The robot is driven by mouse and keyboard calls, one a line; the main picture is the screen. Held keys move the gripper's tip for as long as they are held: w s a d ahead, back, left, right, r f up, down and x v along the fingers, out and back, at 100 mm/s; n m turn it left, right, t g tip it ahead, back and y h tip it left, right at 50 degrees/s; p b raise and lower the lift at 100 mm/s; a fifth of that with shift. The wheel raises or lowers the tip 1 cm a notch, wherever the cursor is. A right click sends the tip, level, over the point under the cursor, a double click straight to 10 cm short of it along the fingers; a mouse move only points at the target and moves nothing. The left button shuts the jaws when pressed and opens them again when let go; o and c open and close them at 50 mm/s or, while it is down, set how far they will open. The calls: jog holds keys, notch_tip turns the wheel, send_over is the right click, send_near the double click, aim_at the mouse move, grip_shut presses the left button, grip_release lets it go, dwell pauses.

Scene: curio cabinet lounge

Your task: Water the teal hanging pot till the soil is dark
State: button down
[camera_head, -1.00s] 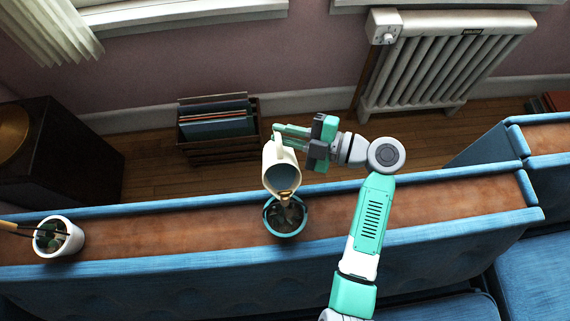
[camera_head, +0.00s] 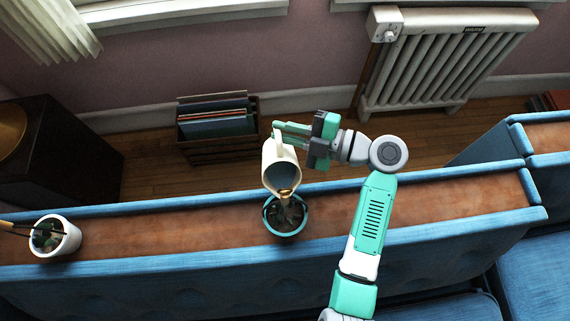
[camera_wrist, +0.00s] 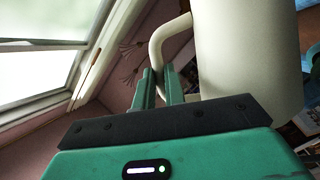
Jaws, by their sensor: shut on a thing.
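My gripper (camera_head: 291,130) is shut on the handle of a cream pitcher (camera_head: 271,153). The pitcher is tipped mouth-down over the teal pot (camera_head: 269,222), and a thin brownish stream runs from its lip into the pot. The teal pot stands on the brown top of the blue sofa back, with dark soil and a dark plant inside; the pitcher's lip and stream cover part of the soil. In the wrist view the pitcher (camera_wrist: 250,50) fills the right side, with its handle between my green fingers (camera_wrist: 162,88).
A white pot (camera_head: 66,244) with a plant and a thin stick stands at the left on the sofa-back ledge (camera_head: 160,232). Behind are a record crate (camera_head: 217,147), a dark cabinet (camera_head: 60,160) and a white radiator (camera_head: 445,65). The ledge between the pots is clear.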

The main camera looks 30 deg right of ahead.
dwell(0.6)
jog(key=f, duration=0.1)
jog(key=w+m, duration=0.1)
jog(key=f+m+g, duration=0.1)
jog(key=shift+w+d+f, duration=0.25)
jog(key=shift+d+f, duration=0.1)
jog(key=shift+s, duration=0.1)
jog(key=f+m+g, duration=0.1)
jog(key=w+f+m, duration=0.1)
jog(key=f, duration=0.1)
jog(key=f+m+g, duration=0.1)
jog(key=f+m, duration=0.1)
jog(key=shift+w+d+f+g+b, duration=0.15)
jog(key=shift+d+f+g+b, duration=0.15)
jog(key=shift+b, duration=0.1)
jog(key=shift+s+a+f+m+g+p, duration=0.2)
jog(key=shift+s+f+m+g, duration=0.1)
jog(key=shift+f+m, duration=0.15)
jog(key=shift+s+a+f+m+g+p, duration=0.1)
jog(key=shift+s+f+m+g+p, duration=0.1)
jog(key=shift+f+m+g, duration=0.15)
jog(key=w+d+r+b, duration=0.2)
jog(key=w+r, duration=0.2)
jog(key=shift+w+b, duration=0.3)
